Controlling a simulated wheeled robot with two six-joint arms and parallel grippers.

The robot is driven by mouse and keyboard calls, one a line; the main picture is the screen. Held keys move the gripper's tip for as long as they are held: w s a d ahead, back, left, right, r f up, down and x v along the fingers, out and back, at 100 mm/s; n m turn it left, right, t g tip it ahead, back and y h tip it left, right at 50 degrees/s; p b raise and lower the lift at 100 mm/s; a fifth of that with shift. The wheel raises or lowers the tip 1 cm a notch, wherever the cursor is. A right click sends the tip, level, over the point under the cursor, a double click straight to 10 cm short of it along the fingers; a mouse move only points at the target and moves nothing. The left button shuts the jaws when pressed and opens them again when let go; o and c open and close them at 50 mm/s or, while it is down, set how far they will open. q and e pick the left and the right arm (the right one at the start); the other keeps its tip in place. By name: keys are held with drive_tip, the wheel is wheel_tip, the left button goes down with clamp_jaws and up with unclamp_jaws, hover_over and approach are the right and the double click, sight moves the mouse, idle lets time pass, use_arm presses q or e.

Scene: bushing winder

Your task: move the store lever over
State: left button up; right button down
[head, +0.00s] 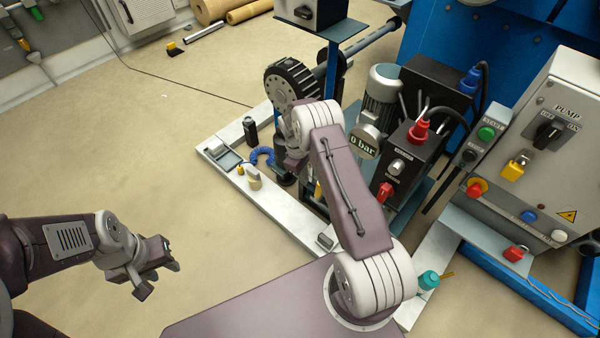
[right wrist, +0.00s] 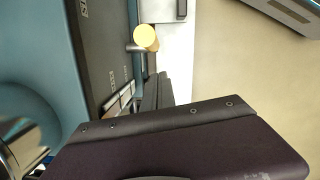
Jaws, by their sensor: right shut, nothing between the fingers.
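In the right wrist view a lever with a round yellow knob (right wrist: 146,37) on a short metal stem sticks out from a dark labelled panel (right wrist: 100,50). The lettering is too small and turned to read surely. My right gripper (right wrist: 157,82) is shut and empty, its fingertips just short of the knob and apart from it. In the head view my right arm hides most of this spot. A small yellow piece (head: 318,190) beside the arm may be the same knob. My left gripper (head: 157,279) is open and empty over bare floor at the lower left.
A grey pump cabinet (head: 552,150) with buttons and a blue frame stand at the right. A black control box (head: 400,160), a motor (head: 383,92) and a 0 bar gauge (head: 365,142) are close to my right arm. A white base frame (head: 285,215) runs below. Floor at left is clear.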

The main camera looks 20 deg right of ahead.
use_arm(q)
drive_tip(key=shift+f+b, duration=0.45)
drive_tip(key=shift+f, duration=0.2)
use_arm(e)
drive_tip(key=shift+s+d+r, duration=0.1)
drive_tip(key=shift+s+d, duration=0.35)
drive_tip(key=shift+s, duration=0.2)
drive_tip(key=shift+s+d, duration=0.45)
drive_tip(key=shift+s, duration=0.15)
